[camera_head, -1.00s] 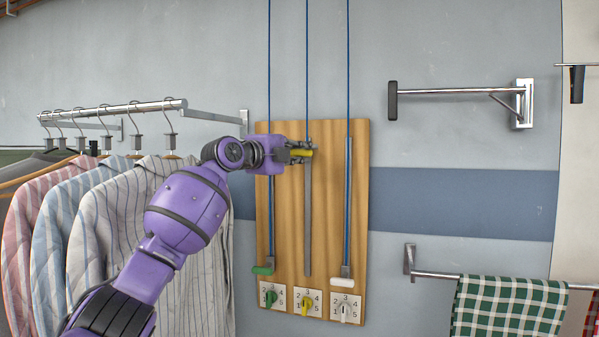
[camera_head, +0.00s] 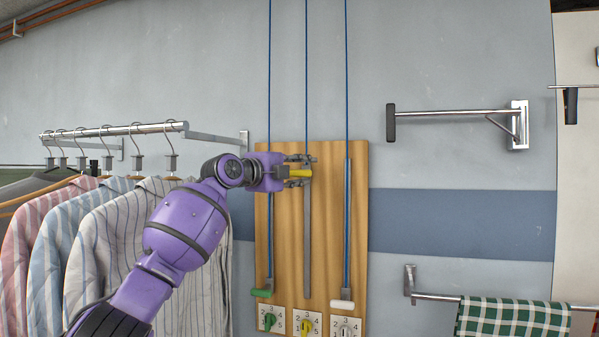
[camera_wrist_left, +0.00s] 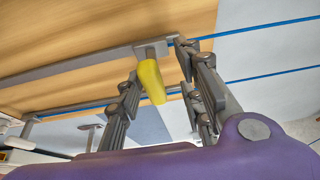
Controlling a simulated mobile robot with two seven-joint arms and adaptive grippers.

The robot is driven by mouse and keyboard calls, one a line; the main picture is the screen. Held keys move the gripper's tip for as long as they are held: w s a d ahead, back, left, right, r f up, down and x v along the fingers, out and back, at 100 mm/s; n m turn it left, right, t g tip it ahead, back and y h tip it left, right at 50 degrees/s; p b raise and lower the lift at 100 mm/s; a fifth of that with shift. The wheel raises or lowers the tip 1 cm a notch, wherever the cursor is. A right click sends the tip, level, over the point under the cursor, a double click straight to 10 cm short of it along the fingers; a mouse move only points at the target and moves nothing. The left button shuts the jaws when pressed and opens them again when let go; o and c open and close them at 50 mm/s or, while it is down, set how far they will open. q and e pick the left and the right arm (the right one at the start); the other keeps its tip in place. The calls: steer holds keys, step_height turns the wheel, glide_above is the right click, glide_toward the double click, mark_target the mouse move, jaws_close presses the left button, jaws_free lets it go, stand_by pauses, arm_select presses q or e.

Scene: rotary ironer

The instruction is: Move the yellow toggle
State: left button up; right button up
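The yellow toggle (camera_head: 300,174) is a short yellow handle near the top of the middle grey slot (camera_head: 307,240) on a wooden board (camera_head: 327,220). It also shows in the wrist view (camera_wrist_left: 151,82), attached to the slot's bar. My left gripper (camera_head: 304,171) is at the toggle, its fingers apart, one above and one below it. In the wrist view the left gripper (camera_wrist_left: 162,72) has the toggle between its fingers, with gaps visible on both sides. My right gripper is not in view.
A green toggle (camera_head: 262,293) and a white toggle (camera_head: 342,304) sit low on the board, above numbered dials including a yellow one (camera_head: 307,325). Striped shirts (camera_head: 130,240) hang from a rail at left. Wall brackets (camera_head: 455,112) and a checked cloth (camera_head: 515,318) are at right.

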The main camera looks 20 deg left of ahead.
arm_select(q)
steer(key=v, duration=0.7)
steer(key=shift+s, duration=0.25)
steer(key=shift+a, duration=0.1)
